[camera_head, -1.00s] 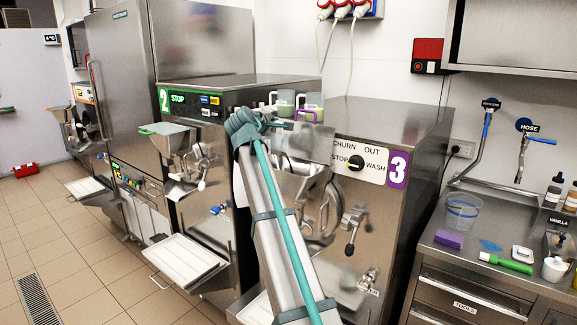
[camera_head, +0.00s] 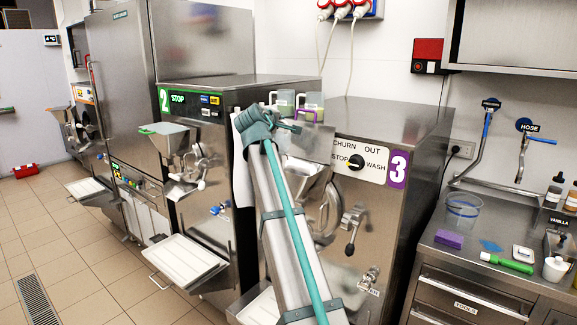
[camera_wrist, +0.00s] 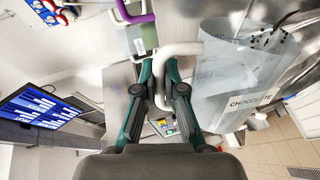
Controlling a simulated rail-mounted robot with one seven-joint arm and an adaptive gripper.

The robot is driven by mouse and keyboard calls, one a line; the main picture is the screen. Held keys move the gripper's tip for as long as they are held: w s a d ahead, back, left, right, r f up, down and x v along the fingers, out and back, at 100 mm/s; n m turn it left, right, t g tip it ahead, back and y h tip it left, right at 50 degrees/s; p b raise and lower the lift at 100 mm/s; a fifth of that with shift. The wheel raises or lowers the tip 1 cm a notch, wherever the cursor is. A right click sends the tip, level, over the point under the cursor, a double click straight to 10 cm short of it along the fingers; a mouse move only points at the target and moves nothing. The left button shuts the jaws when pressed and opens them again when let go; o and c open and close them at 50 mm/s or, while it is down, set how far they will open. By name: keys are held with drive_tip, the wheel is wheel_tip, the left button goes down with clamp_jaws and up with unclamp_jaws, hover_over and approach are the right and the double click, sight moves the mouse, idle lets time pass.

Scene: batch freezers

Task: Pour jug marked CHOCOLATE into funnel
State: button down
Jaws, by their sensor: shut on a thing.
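My gripper (camera_wrist: 162,85) is shut on the white handle (camera_wrist: 160,68) of a clear jug (camera_wrist: 240,85) marked CHOCOLATE in the wrist view. The jug is to the right of the fingers, with dark specks near its rim. In the head view my gripper (camera_head: 290,126) is in front of machine 3's upper left part. I cannot make out the held jug clearly there. A steel funnel-shaped hopper (camera_head: 306,176) is on the front of machine 3, below my gripper and partly hidden by my arm. Machine 2 has a similar hopper (camera_head: 172,142).
Two jugs, one purple-handled (camera_head: 307,113), stand on top behind my gripper. Machine 3's switch panel (camera_head: 362,160) is close on the right. A white tray (camera_head: 187,262) juts out from machine 2. A steel counter (camera_head: 470,258) with a clear tub (camera_head: 462,212) is at right.

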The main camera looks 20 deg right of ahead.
drive_tip(key=shift+s+d+m+b, duration=0.55)
drive_tip(key=shift+s+d+m, duration=0.45)
drive_tip(key=shift+d, duration=0.05)
drive_tip(key=shift+w+a+r, duration=0.15)
drive_tip(key=shift+r, duration=0.05)
drive_tip(key=w+a+n+p, duration=0.2)
drive_tip(key=w+a+n, duration=0.1)
drive_tip(key=shift+f, duration=0.2)
drive_tip(key=shift+a+f, duration=0.2)
drive_tip(key=shift+f, duration=0.05)
drive_tip(key=shift+d+n, duration=0.1)
drive_tip(key=shift+n, duration=0.2)
